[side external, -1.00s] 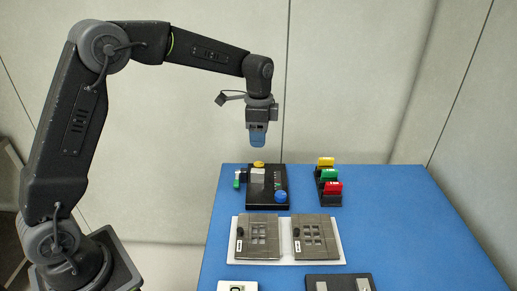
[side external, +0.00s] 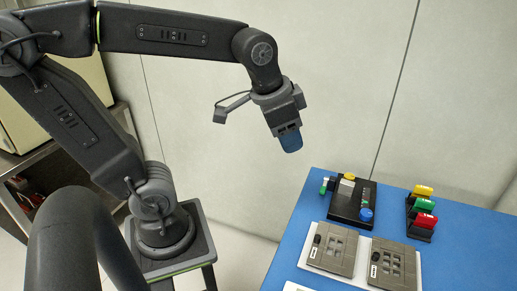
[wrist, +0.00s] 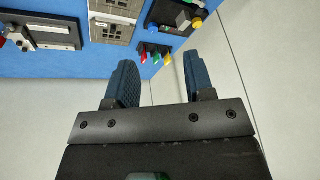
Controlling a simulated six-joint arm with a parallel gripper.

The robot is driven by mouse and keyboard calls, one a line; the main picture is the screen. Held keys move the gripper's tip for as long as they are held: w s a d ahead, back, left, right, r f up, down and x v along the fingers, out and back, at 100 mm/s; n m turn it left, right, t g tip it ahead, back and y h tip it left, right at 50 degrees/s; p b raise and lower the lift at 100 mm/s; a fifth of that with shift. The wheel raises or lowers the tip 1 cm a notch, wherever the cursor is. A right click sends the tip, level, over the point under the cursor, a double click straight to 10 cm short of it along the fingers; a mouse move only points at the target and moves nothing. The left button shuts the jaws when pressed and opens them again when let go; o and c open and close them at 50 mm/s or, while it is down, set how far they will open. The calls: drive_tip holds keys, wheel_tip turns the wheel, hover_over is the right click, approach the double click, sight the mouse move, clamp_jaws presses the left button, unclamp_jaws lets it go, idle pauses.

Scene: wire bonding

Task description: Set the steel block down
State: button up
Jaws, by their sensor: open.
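My gripper (side external: 291,143) is in the air, left of and above the black device in the side view, tilted. In the wrist view its two blue fingers (wrist: 160,78) stand apart with nothing between them. A small grey block, which looks like the steel block (side external: 346,186), is on the black device (side external: 341,210), beside a yellow knob. The block also shows in the wrist view (wrist: 183,20), well away from the fingers. I cannot tell exactly how it is seated.
A rack with yellow, green and red pieces (side external: 424,207) stands right of the device. Two grey plates (side external: 335,250) with square openings lie on a white tray in front. All are on the blue table (side external: 282,245). The air around my gripper is clear.

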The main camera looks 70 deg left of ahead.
drive_tip(key=s, duration=0.1)
drive_tip(key=s+f+n, duration=0.1)
drive_tip(key=s, duration=0.1)
drive_tip(key=s+n+t, duration=0.1)
drive_tip(key=s, duration=0.1)
drive_tip(key=shift+s+d+f, duration=0.15)
drive_tip(key=shift+s+f, duration=0.1)
drive_tip(key=shift+f, duration=0.15)
drive_tip(key=shift+o, duration=0.6)
drive_tip(key=shift+s+f, duration=0.2)
drive_tip(key=shift+s, duration=0.1)
